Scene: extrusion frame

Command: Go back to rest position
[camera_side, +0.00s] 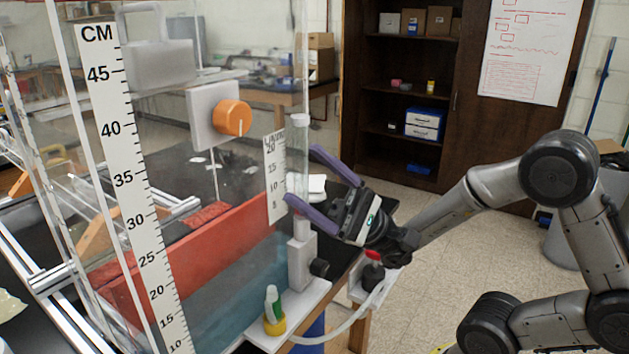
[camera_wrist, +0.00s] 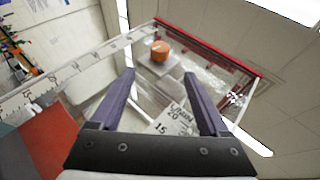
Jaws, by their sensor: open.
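My gripper (camera_side: 312,178) is open, with two purple fingers pointing left toward the clear tank with the ruler scales. The fingers are near the clear vertical tube (camera_side: 299,150) at the tank's right corner. Whether they touch it cannot be told from the side view. In the wrist view, my gripper (camera_wrist: 160,88) shows both fingers spread, with the small scale (camera_wrist: 172,122) seen between them. I see no object held. An orange knob (camera_side: 232,117) on a white block (camera_side: 204,110) is on the tank wall, left of the fingers; the knob also shows in the wrist view (camera_wrist: 160,51).
A tall centimetre ruler (camera_side: 125,160) runs up the tank's front. Below my gripper are a white valve block (camera_side: 301,262) with a black knob, a yellow-based bottle (camera_side: 273,320) on a white ledge, and a hose (camera_side: 350,322). Open floor (camera_side: 440,255) lies right of the table.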

